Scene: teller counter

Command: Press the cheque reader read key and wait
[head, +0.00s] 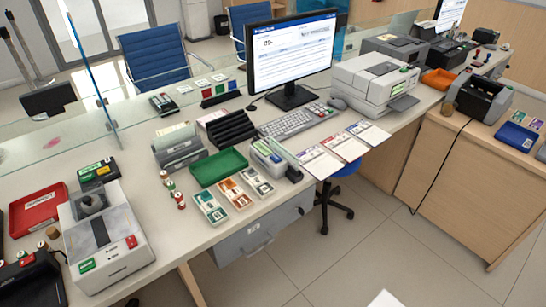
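A white desktop machine (128,262) with a dark slotted top stands at the front left of the counter. It looks like the cheque reader, but I cannot read its label. A green key or label (87,265) and a red key (131,241) show on its front; I cannot tell which is the read key. Nothing touches either one. A larger white machine (372,78) with a small green display stands beyond the monitor's right side. Neither of my grippers is in view.
The counter (145,217) holds a red tray (38,211), green tray (218,166), cash bundles (210,207), keyboard (285,121) and monitor (292,52). A dark device (32,282) stands left of the white machine. A glass screen runs along the back. Floor is open at front right.

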